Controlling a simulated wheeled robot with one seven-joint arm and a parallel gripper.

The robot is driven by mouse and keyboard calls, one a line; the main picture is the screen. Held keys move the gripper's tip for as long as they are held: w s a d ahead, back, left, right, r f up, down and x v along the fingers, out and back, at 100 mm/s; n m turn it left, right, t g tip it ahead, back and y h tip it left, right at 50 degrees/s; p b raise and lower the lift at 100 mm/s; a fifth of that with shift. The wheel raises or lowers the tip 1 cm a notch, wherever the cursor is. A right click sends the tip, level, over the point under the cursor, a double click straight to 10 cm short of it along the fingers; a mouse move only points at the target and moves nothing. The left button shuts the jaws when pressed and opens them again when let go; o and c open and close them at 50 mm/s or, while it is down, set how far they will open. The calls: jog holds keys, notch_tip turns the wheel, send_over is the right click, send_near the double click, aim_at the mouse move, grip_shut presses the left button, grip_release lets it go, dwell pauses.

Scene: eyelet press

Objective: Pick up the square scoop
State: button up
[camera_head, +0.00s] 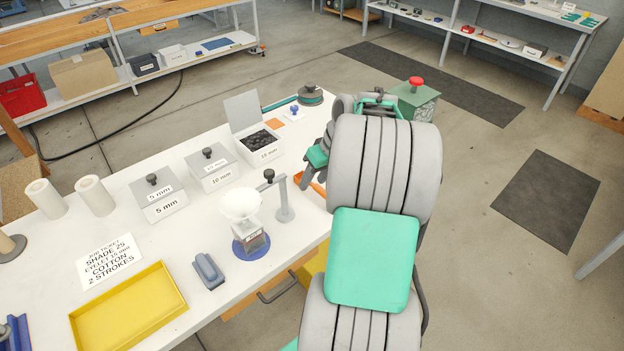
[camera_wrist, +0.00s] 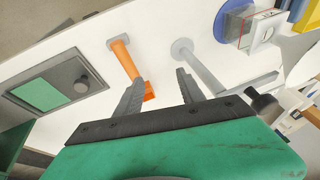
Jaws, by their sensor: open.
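An orange tool (camera_wrist: 122,60) shows in the wrist view, with a long narrow body and a wider orange end near my fingers. I take it to be the square scoop, but its shape is not clear. Part of the orange thing (camera_head: 313,183) shows at the table's right edge in the head view, partly hidden by my arm. My gripper (camera_wrist: 157,84) is open and empty. Its two dark fingers are on either side of the tool's near end in the wrist view; I cannot tell the depth between them. My fingers are not clearly visible in the head view.
A grey post (camera_head: 285,203) stands beside the orange tool, close to my gripper. A white funnel (camera_head: 239,205) is on its left. Lidded boxes (camera_head: 160,200) and an open box of dark eyelets (camera_head: 262,146) stand behind. A yellow tray (camera_head: 128,308) is at front left.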

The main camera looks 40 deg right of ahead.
send_near(323, 189)
notch_tip(323, 189, down, 2)
jog(key=shift+n+t, duration=0.3)
jog(key=p+x, duration=0.1)
jog(key=x, duration=0.3)
jog(key=p+x, duration=0.1)
jog(key=x, duration=0.3)
jog(key=shift+w+a, duration=0.1)
jog(key=shift+a, duration=0.1)
jog(key=shift+r, duration=0.1)
grip_shut()
